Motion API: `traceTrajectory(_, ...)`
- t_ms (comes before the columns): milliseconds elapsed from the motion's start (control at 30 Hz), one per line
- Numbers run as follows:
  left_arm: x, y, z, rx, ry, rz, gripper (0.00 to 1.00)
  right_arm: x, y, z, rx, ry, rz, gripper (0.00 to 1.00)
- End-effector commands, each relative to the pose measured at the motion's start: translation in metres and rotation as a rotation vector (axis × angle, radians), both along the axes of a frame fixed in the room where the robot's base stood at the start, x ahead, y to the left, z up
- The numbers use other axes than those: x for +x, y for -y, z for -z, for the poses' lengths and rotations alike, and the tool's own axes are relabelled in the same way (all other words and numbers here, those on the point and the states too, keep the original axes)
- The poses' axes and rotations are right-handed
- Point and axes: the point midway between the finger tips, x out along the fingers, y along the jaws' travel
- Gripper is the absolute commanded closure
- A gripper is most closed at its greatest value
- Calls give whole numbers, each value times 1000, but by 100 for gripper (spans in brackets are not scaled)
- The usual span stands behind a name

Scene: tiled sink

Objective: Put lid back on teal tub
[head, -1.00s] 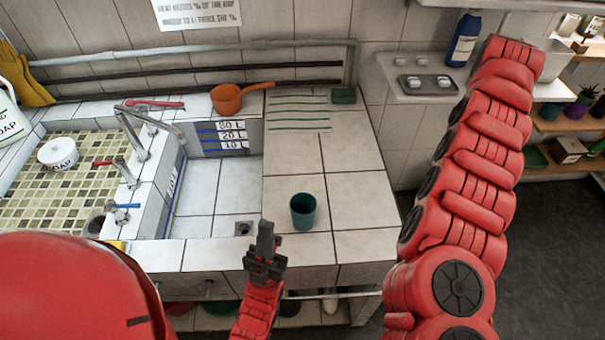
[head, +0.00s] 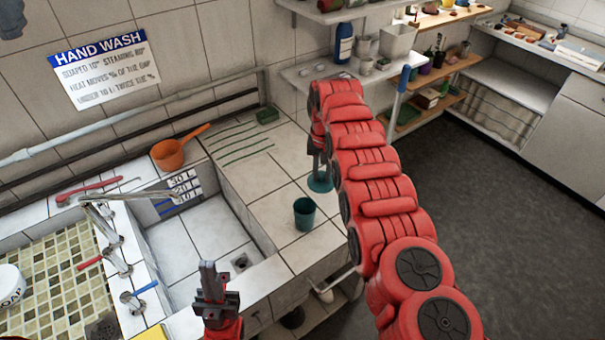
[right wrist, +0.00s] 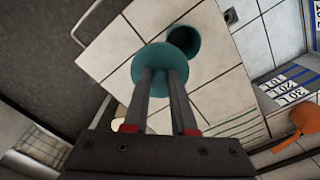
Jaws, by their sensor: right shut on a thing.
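The teal tub (head: 305,213) stands upright and uncovered on the white tiled counter, right of the sink basin; it also shows in the right wrist view (right wrist: 184,38). My right gripper (head: 319,170) is shut on the round teal lid (head: 320,184) and holds it to the right of and behind the tub. In the right wrist view the lid (right wrist: 158,66) sits at the fingertips, partly overlapping the tub in the picture. The lid's height above the counter is hard to tell. My left gripper (head: 212,282) is near the basin's front edge, empty; its fingers look close together, and their gap is unclear.
An orange pot (head: 172,154) and a green sponge (head: 267,115) are at the back of the counter. Taps (head: 113,240) stand left of the deep basin (head: 203,245). A wall shelf (head: 345,72) with bottle and cups is behind my right arm. The counter around the tub is clear.

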Motion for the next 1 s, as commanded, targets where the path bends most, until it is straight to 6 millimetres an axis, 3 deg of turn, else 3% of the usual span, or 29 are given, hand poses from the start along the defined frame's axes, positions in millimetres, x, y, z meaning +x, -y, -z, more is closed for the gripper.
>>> traceTrajectory(33, 0, 0, -12, 0, 0, 0, 100, -3, -11, 0, -1, -1, 5, 100)
traceTrajectory(200, 0, 0, -22, 0, 0, 0, 100, -12, -41, 14, -1, 1, 32, 100)
traceTrajectory(567, 0, 0, -19, 0, 0, 0, 100, -15, -49, 25, 0, 3, 45, 100)
traceTrajectory(1000, 0, 0, 19, 0, 0, 0, 100, -16, -48, 67, -1, 2, 44, 100)
